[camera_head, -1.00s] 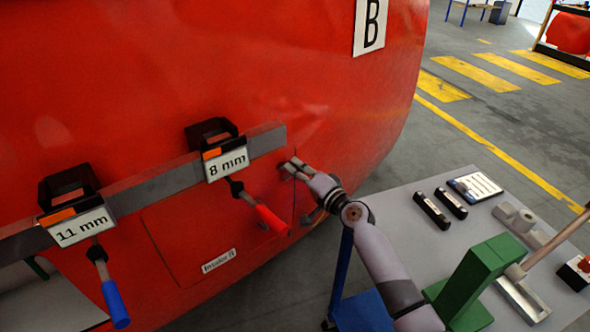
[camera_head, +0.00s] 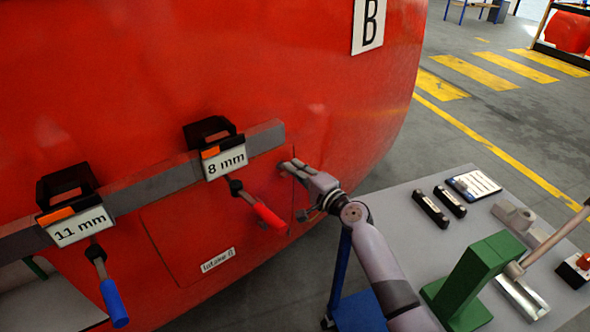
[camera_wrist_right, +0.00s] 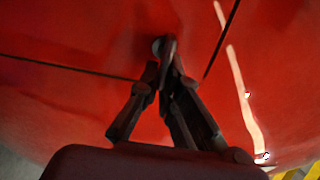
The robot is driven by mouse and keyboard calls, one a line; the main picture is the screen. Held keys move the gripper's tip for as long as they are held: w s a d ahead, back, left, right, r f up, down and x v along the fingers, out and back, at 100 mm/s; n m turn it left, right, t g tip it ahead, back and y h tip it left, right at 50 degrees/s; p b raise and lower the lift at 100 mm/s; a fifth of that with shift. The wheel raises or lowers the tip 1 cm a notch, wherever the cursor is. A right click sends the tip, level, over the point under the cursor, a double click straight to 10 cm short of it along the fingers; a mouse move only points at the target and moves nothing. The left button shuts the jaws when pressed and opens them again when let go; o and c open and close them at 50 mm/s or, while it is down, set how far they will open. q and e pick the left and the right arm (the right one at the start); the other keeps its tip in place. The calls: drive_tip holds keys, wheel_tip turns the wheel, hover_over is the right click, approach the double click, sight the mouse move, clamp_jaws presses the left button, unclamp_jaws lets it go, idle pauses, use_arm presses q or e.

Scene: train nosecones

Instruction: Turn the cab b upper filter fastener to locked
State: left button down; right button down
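The red nosecone of cab B (camera_head: 350,110) fills the left and centre of the head view, with a panel labelled "Intake B" (camera_head: 217,260) on it. My right gripper (camera_head: 286,166) is at the panel's upper right corner, its fingertips at the surface. In the right wrist view a small grey round fastener (camera_wrist_right: 158,46) shows between the fingertips, near where the dark panel seams meet. The fingers (camera_wrist_right: 164,62) are close together on it. The fingertips cover much of it, so its turned position is hard to tell. My left gripper is out of view.
Two tools with handles, red (camera_head: 268,215) and blue (camera_head: 114,303), hang from holders marked 8 mm and 11 mm on a grey bar (camera_head: 150,188) left of the gripper. A grey table (camera_head: 400,215) with a green block (camera_head: 475,275) stands at right.

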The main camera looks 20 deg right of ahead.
drive_tip(key=c, duration=1.8)
unclamp_jaws()
drive_tip(key=v, duration=1.2)
